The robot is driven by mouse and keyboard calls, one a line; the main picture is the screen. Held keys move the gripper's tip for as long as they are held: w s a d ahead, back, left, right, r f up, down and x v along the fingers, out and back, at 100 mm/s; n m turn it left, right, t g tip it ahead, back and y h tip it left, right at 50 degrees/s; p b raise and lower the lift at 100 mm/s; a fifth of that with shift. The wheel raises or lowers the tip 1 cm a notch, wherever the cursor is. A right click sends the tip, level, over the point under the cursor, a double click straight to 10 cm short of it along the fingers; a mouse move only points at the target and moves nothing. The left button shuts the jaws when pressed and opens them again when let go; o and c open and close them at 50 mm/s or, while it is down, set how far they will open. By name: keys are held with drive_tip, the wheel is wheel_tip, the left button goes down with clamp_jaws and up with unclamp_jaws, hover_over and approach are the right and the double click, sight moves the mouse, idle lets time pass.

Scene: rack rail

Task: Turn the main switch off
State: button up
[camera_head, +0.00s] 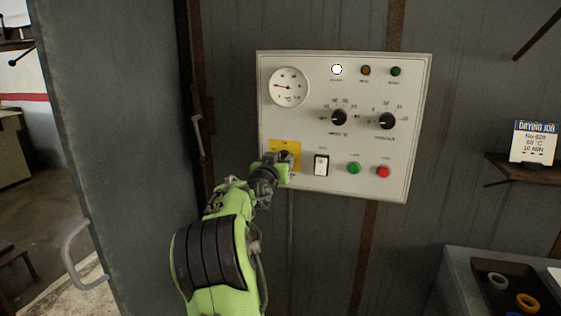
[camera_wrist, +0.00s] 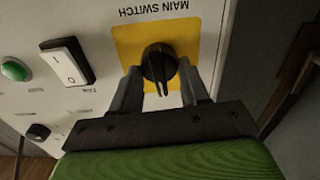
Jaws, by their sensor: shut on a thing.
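The main switch is a black rotary knob (camera_wrist: 159,62) on a yellow plate (camera_wrist: 125,40), lettered MAIN SWITCH, which appears upside down in the wrist view. In the head view the yellow plate (camera_head: 291,149) is at the lower left of the white control panel (camera_head: 346,100), and my gripper hides most of the knob. My gripper (camera_wrist: 162,88) has one finger on each side of the knob and is shut on it; it also shows in the head view (camera_head: 283,163). The knob's pointer lies between the fingers, toward my palm. The white lamp (camera_head: 337,69) at the panel's top looks bright.
Right of the knob are a rocker switch (camera_head: 321,165), a green button (camera_head: 354,168) and a red button (camera_head: 383,172). Two black dials and a round gauge (camera_head: 288,87) are above. A drying-job card (camera_head: 534,143) stands on a shelf at right. An open door (camera_head: 95,120) is at left.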

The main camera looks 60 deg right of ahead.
drive_tip(key=shift+w+f+n+p, duration=0.1)
drive_tip(key=shift+n+p, duration=0.5)
drive_tip(key=shift+n, duration=2.2)
drive_tip(key=shift+w+f+n+p, duration=0.1)
drive_tip(key=shift+n+p, duration=0.5)
drive_tip(key=shift+n, duration=2.2)
drive_tip(key=shift+w+f+n+p, duration=0.1)
drive_tip(key=shift+n+p, duration=0.5)
drive_tip(key=shift+n, duration=2.2)
drive_tip(key=o, duration=1)
drive_tip(key=s+a, duration=0.1)
drive_tip(key=a, duration=0.9)
drive_tip(key=s+a+b, duration=0.1)
drive_tip(key=a, duration=0.4)
drive_tip(key=shift+s+a, duration=0.3)
drive_tip(key=shift+a, duration=0.05)
